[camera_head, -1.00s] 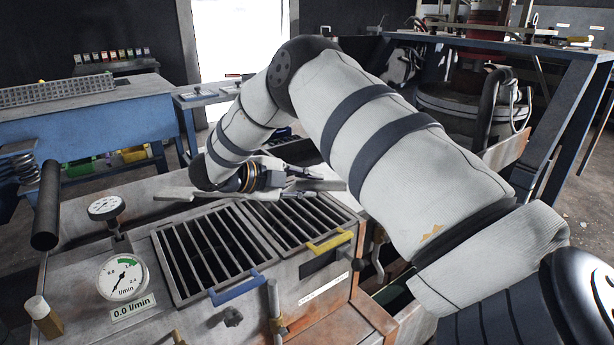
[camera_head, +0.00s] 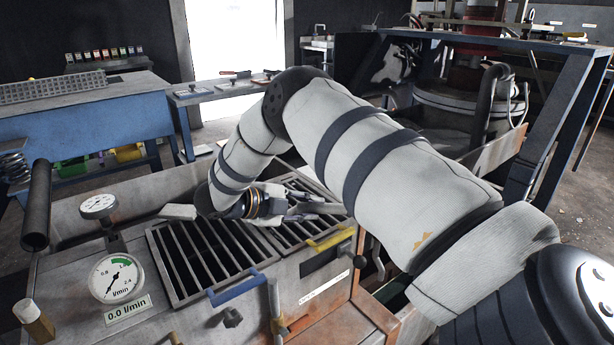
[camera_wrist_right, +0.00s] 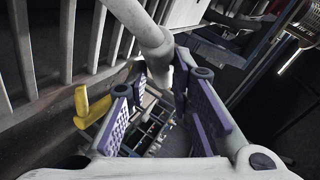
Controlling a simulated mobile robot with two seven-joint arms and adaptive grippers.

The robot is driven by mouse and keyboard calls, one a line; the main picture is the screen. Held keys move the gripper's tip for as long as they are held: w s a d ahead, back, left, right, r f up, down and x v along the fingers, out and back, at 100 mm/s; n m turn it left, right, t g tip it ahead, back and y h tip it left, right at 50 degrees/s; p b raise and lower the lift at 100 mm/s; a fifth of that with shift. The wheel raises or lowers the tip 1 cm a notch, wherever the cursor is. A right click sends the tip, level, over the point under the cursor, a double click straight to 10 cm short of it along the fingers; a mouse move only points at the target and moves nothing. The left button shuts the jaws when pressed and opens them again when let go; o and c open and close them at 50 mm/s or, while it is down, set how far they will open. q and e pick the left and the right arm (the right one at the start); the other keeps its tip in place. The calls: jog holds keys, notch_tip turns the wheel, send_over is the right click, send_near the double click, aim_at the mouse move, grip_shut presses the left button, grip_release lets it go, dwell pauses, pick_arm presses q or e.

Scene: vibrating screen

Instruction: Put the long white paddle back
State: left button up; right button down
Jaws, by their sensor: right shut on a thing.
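The long white paddle shows in the head view as a pale flat end (camera_head: 178,212) left of my right wrist; its middle is hidden behind the wrist. My right gripper (camera_head: 312,212) is over the far part of the slatted grates (camera_head: 205,255). In the right wrist view the paddle's pale shaft (camera_wrist_right: 145,28) enters from the top and ends between the purple-padded fingers (camera_wrist_right: 165,100), which are shut on it. The grate bars (camera_wrist_right: 62,45) lie to the left there. I cannot tell whether the paddle touches the grates. My left gripper is not in view.
The grates have a blue handle (camera_head: 243,287) and a yellow handle (camera_head: 331,239). A flow gauge (camera_head: 116,278) and a smaller dial (camera_head: 98,205) stand at the left. A blue table (camera_head: 85,125) is behind, and a blue frame (camera_head: 560,130) is at the right.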

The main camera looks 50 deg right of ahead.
jog(key=c, duration=1.3)
grip_release()
jog(key=shift+a+r, duration=0.1)
jog(key=v, duration=1.1)
jog(key=shift+w+a+r, duration=0.2)
jog(key=shift+a, duration=0.15)
